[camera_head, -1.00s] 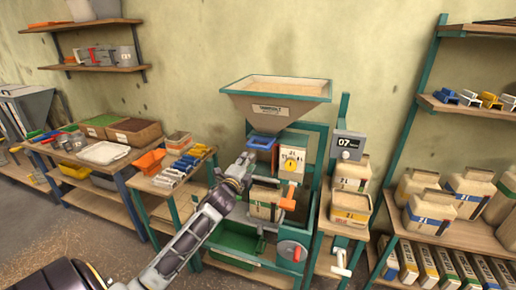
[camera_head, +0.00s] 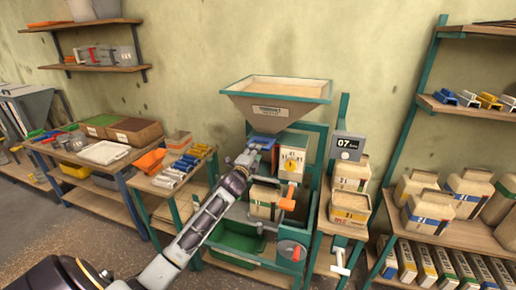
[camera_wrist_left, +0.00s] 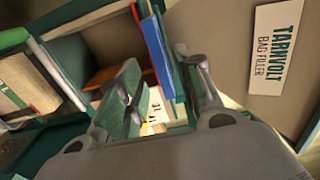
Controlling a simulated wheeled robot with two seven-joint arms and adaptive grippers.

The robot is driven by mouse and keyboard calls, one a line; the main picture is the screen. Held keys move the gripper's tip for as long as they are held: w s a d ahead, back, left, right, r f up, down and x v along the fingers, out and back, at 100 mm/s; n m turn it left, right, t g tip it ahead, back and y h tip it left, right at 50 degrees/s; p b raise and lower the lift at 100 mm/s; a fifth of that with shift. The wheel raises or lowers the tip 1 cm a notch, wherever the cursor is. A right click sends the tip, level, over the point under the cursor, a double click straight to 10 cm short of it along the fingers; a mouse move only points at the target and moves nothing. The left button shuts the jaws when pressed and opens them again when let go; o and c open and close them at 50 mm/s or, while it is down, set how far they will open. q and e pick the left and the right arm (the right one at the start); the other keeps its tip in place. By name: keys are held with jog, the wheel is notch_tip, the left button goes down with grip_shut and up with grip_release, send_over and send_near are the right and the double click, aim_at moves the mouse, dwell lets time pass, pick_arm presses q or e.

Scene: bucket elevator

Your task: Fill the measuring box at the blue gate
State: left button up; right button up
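The blue gate (camera_head: 262,139) is under the spout of the hopper (camera_head: 275,98); in the left wrist view it shows as a blue plate (camera_wrist_left: 155,48). My left gripper (camera_head: 258,154) is up at it. In the left wrist view its fingers (camera_wrist_left: 163,78) are apart, with the blue plate between them; I cannot tell whether they touch it. A cream box with a green band (camera_head: 263,200) stands lower in the frame, under the gate; it also shows in the left wrist view (camera_wrist_left: 20,88). I cannot tell which part is the measuring box. My right gripper is not in view.
A panel with a yellow dial (camera_head: 291,166) is just right of the gripper, and an orange handle (camera_head: 288,203) is below it. A grey display reading 07 (camera_head: 347,144) stands right. A green bin (camera_head: 237,240) is low. A small table with coloured pieces (camera_head: 180,165) is left.

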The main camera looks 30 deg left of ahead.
pick_arm(q)
jog(key=shift+p+x, duration=0.35)
jog(key=shift+x, duration=2.25)
grip_shut()
